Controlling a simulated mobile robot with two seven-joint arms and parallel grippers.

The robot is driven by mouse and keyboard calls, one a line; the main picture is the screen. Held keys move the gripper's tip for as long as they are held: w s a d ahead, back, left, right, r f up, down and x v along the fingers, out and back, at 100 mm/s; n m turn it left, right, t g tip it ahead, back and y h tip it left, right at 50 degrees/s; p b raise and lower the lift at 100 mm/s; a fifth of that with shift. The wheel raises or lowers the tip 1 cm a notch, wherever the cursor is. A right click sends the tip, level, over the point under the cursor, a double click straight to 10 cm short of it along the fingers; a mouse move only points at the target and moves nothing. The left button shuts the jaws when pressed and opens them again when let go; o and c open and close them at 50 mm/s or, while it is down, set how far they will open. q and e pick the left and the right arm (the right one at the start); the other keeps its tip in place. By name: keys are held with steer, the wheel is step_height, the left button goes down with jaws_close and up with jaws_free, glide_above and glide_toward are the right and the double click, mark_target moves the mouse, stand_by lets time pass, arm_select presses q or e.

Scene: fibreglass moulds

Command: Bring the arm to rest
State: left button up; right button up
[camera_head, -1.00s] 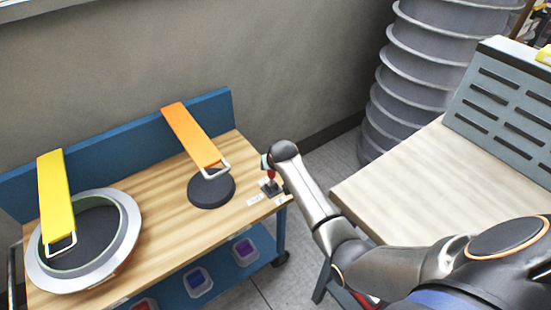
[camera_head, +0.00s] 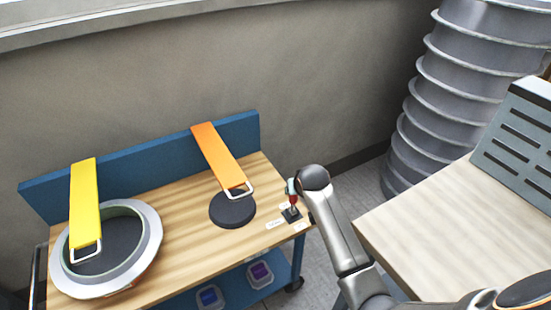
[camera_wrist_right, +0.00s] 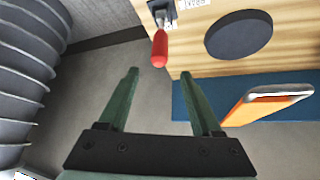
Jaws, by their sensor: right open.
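My right arm (camera_head: 345,240) reaches in from the lower right in the head view. Its dark wrist end is over the right end of the wooden bench, beside a small red-handled lever (camera_head: 294,203) on a dark base. In the right wrist view my right gripper (camera_wrist_right: 159,76) has its two green fingers wide apart with nothing between them. The red handle (camera_wrist_right: 160,48) lies just beyond the fingertips, apart from them. My left gripper is not in view.
The bench (camera_head: 180,240) holds a round mould (camera_head: 150,240) with a yellow strap (camera_head: 85,200), plus a black disc (camera_head: 232,210) under an orange strap (camera_head: 217,155). A second table (camera_head: 450,235) stands right. Stacked grey rings (camera_head: 455,105) stand behind it.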

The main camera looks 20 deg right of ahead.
steer(key=s+a+f+n+y, duration=0.1)
steer(key=s+a+f+n, duration=0.1)
steer(key=s, duration=0.7)
steer(key=s+a+f+n+t+y, duration=0.1)
steer(key=s+a+f+y, duration=0.1)
steer(key=s+a+f, duration=0.3)
steer(key=s+a+f+n+t+y, duration=0.1)
steer(key=s+a+f+n, duration=0.1)
steer(key=s+a, duration=0.5)
steer(key=s+f, duration=0.1)
steer(key=s, duration=0.5)
steer(key=shift+f+n+y+p, duration=0.3)
steer(key=shift+a, duration=0.1)
steer(key=shift+c, duration=1.3)
steer(key=shift+a+t, duration=0.15)
steer(key=shift+t, duration=0.15)
